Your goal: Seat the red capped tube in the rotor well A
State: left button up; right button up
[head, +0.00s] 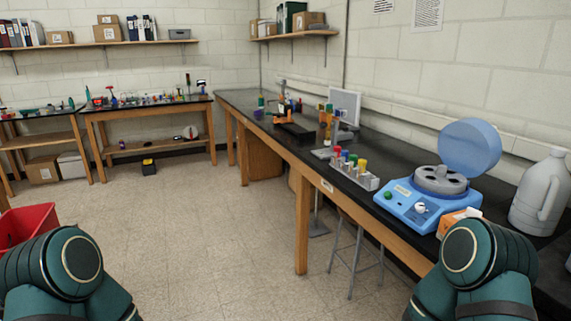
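A tube with a red cap (337,151) stands in a pale tube rack (368,182) on the right-hand black bench. Tubes with other cap colours stand beside it in the same rack. A blue centrifuge (403,205) sits to the right of the rack with its round lid (470,148) raised. Its grey rotor (440,180) shows with dark wells. The well letters are too small to read, so I cannot tell which is A. Only links of my two arms show at the bottom corners. Neither gripper is in view.
A large grey jug (540,193) and an orange-and-white box (457,220) stand near the centrifuge. A monitor (345,105) and other equipment stand farther along the bench. A stool (352,262) is under the bench. A red bin (27,222) is at left; the middle floor is clear.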

aim_at(440, 180)
jog(key=i+j+u, duration=0.15)
jog(key=i, duration=0.5)
jog(key=i+j+u, duration=0.15)
jog(key=i, duration=0.5)
jog(key=i+z, duration=0.25)
jog(key=z, duration=0.2)
jog(key=i+j+z, duration=0.2)
jog(key=z, duration=0.25)
jog(key=i+j+z, duration=0.25)
jog(key=z, duration=0.2)
jog(key=i+j+z, duration=0.2)
jog(key=z, duration=0.25)
jog(key=i+j+z, duration=0.1)
jog(key=j+z, duration=0.35)
